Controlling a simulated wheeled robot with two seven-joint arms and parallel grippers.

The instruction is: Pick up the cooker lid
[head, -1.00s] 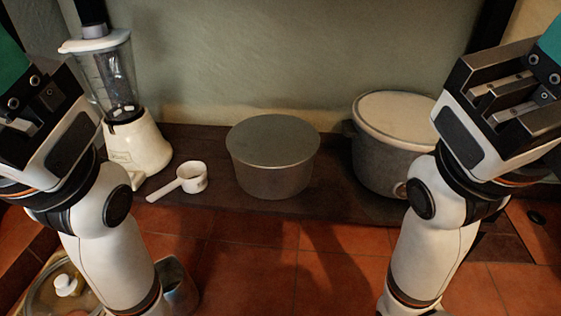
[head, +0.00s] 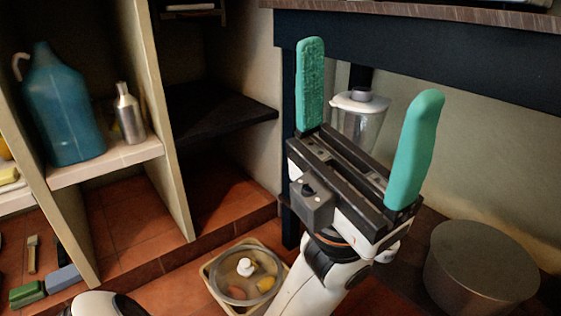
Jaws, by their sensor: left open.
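A round clear lid (head: 232,292) with a white knob (head: 245,267) lies low in the middle of the head view. It rests on or in a light, square-edged container (head: 207,272) on the tiled floor, with yellow and orange items showing through it. I take it for the cooker lid. My left gripper (head: 369,70) is up right of centre, its two green fingers spread wide and nothing between them. It is above and to the right of the lid, well apart from it. My right gripper is out of view.
A blender (head: 358,122) stands behind my left gripper, and a round metal pot (head: 482,268) is at the lower right. A shelf unit at the left holds a blue jug (head: 65,110) and a silver bottle (head: 129,115). A dark table edge (head: 470,52) crosses the upper right.

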